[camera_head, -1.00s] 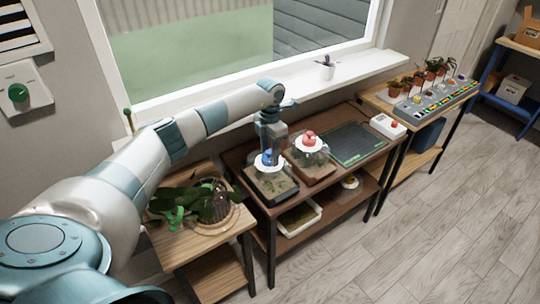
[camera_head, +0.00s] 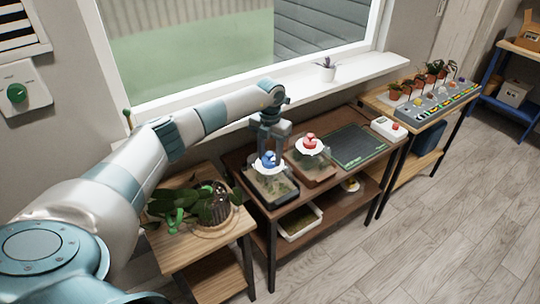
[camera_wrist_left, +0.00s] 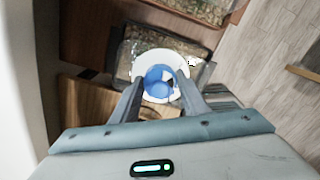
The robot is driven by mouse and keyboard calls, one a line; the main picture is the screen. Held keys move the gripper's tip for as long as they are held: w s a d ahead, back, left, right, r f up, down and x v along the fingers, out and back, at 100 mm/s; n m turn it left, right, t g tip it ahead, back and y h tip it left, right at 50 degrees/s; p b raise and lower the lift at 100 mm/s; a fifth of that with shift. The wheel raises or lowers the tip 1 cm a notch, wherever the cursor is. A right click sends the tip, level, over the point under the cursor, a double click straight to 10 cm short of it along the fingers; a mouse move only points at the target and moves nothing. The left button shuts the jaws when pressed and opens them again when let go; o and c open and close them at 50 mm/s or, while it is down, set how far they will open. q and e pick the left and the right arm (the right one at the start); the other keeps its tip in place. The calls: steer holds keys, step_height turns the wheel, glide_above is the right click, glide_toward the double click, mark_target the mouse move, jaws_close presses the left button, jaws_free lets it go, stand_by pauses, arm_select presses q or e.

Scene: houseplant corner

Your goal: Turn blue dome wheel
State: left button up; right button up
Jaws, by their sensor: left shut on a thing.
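The blue dome wheel (camera_head: 268,159) sits on top of a clear, white-topped dome over a dark tray (camera_head: 283,200) of soil. It also shows in the left wrist view (camera_wrist_left: 159,80), with the white disc (camera_wrist_left: 146,65) around it. My left gripper (camera_head: 268,150) points down from above, its two fingers on either side of the blue wheel and shut on it. In the left wrist view the fingertips (camera_wrist_left: 159,88) straddle the wheel. My right gripper is in neither view.
A similar dome with a red wheel (camera_head: 310,140) stands just to the right. A dark green mat (camera_head: 358,146) and a white box with a red button (camera_head: 388,128) lie further right. A leafy plant (camera_head: 205,204) stands on the wooden stand at left.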

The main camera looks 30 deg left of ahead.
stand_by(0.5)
arm_select(q)
steer(key=o, duration=1.1)
steer(key=shift+r, duration=0.15)
steer(key=shift+r, duration=0.55)
steer(key=shift+r+b, duration=2.1)
steer(key=shift+r, duration=5.9)
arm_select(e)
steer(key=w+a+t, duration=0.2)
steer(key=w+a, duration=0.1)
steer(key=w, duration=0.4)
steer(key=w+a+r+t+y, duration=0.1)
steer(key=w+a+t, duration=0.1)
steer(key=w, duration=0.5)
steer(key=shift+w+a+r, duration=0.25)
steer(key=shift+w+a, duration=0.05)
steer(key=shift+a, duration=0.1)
arm_select(q)
steer(key=shift+d, duration=0.1)
